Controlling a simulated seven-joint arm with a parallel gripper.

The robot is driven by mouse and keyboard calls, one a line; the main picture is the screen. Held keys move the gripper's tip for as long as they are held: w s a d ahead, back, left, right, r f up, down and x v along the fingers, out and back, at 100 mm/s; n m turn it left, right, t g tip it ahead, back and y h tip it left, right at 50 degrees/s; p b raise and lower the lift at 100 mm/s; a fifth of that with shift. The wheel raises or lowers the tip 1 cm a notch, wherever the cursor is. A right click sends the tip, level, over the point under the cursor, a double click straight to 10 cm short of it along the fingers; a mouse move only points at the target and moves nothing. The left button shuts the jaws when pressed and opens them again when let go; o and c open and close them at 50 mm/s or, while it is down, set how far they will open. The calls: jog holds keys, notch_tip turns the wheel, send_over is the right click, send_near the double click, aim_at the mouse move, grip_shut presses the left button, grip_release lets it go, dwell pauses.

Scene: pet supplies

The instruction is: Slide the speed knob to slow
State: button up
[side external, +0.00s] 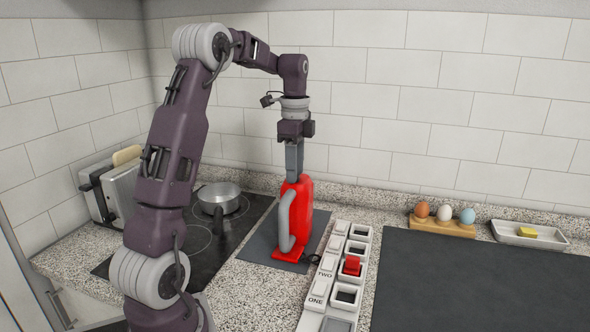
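A red appliance (302,205) with a grey curved handle stands upright on a dark grey mat (262,243). My gripper (294,176) points straight down at the top of the appliance, with its fingertips at or just behind its upper edge. I cannot tell whether they touch it. No speed knob can be made out on the appliance, and no slow marking is readable.
A white switch panel (327,265) marked ONE and TWO, with a red switch (351,266), lies right of the mat. Eggs in a wooden holder (442,227) and a butter dish (528,236) are back right.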

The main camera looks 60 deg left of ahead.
notch_tip(320, 180, up, 7)
jog(key=shift+f, duration=0.2)
dwell(0.3)
jog(key=s+d+r+n+t+y, duration=0.15)
jog(key=s+d, duration=0.25)
jog(key=d, duration=0.6)
jog(key=s+d+r+n+t+h, duration=0.1)
jog(key=s+d+r+n+t, duration=0.2)
jog(key=d, duration=0.6)
jog(key=s+d+f+n, duration=0.2)
jog(key=s+d+f, duration=0.2)
jog(key=s, duration=0.2)
jog(key=s+d+f+n+t, duration=0.1)
jog(key=s+d+f+n, duration=0.1)
jog(key=s+d+f, duration=0.2)
jog(key=s, duration=0.3)
jog(key=shift+d, duration=0.3)
